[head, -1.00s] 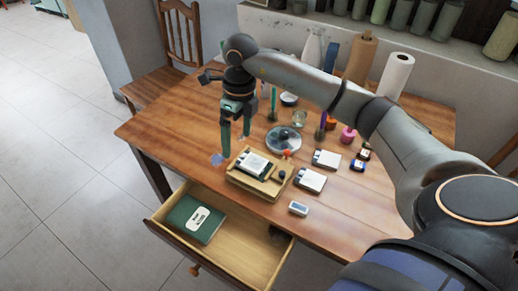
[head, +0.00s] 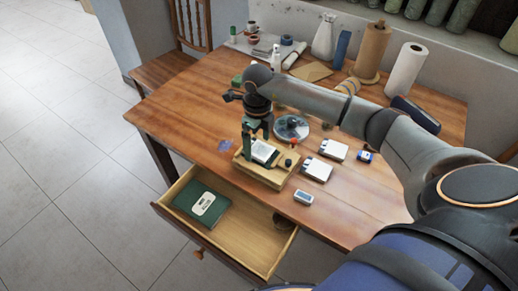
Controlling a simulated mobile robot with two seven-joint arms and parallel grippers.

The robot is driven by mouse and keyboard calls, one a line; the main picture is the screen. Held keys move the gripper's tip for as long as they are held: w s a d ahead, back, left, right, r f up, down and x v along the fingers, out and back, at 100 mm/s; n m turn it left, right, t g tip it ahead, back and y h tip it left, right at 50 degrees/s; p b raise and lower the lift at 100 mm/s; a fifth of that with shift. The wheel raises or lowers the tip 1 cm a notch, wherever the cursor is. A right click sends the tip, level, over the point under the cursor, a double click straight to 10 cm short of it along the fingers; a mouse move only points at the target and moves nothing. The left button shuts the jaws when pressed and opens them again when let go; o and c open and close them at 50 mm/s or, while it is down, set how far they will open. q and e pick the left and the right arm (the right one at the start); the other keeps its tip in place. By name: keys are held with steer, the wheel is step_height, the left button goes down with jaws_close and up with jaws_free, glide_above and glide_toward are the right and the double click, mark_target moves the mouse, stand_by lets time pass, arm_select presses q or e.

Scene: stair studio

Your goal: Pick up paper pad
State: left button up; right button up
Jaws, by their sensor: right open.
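A small pad with a white top and dark edge, which looks like the paper pad (head: 263,152), lies on a light wooden tray (head: 262,176) near the table's front edge. My right gripper (head: 256,143) is open, pointing down at the pad's back left part. One finger is by the pad's left side and the other is near its back edge. I cannot tell whether they touch it. My left gripper is not in view.
Two white box-like items (head: 316,169) and a small grey-blue device (head: 303,197) lie right of the tray. An open drawer (head: 240,226) below holds a green book (head: 201,202).

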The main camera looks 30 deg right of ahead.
steer(key=shift+f, duration=0.5)
steer(key=c, duration=1.3)
steer(key=shift+r, duration=0.1)
steer(key=shift+c, duration=0.2)
